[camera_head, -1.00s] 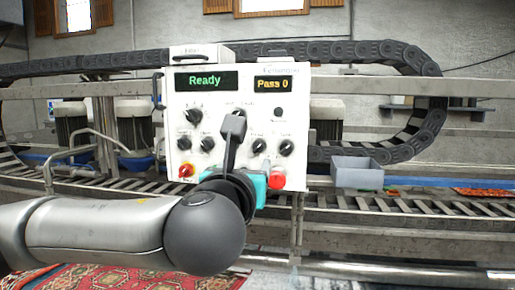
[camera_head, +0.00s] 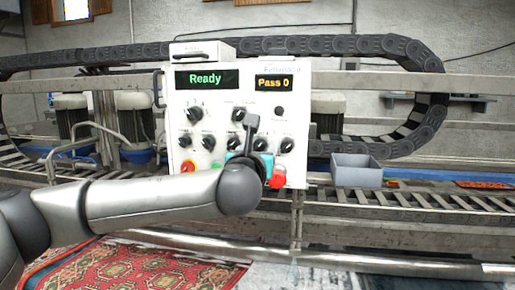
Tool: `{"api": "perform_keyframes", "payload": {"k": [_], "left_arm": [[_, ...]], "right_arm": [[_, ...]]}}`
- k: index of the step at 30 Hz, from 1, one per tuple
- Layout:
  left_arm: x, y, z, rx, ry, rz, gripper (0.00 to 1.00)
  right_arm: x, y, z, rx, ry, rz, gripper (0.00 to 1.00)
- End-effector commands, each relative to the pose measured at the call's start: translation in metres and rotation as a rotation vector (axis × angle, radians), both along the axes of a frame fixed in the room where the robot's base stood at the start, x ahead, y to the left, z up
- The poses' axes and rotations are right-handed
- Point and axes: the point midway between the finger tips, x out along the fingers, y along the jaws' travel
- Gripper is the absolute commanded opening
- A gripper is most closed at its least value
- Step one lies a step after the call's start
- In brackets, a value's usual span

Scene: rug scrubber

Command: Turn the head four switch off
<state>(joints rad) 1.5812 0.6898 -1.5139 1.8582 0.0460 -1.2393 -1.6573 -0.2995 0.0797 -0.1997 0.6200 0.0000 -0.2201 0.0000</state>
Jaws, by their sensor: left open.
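The white control panel (camera_head: 222,103) stands upright in the centre, its green display reading "Ready" and its yellow one "Pass 0". Labels are too small to read, so I cannot tell which is head four. My left gripper (camera_head: 251,123) is open in front of the panel, finger pointing up between switches, with no visible grip. My right gripper is not in view.
A grey bin (camera_head: 356,170) stands to the right on the conveyor. A patterned red rug (camera_head: 130,270) lies below.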

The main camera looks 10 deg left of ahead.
Motion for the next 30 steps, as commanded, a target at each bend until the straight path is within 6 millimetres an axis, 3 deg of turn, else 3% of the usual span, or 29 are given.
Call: {"api": "perform_keyframes", "payload": {"k": [7,24,30], "left_arm": [[0.0003,-0.0003,0.0000,0.000,0.000,-0.001,0.64],[0.0001,0.0001,0.0000,0.000,0.000,0.001,0.00],[0.0002,0.0002,0.0000,0.000,0.000,0.001,0.00]], "right_arm": [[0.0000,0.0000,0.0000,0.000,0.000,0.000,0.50],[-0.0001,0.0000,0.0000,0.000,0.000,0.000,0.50],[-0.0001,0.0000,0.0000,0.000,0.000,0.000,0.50]]}}
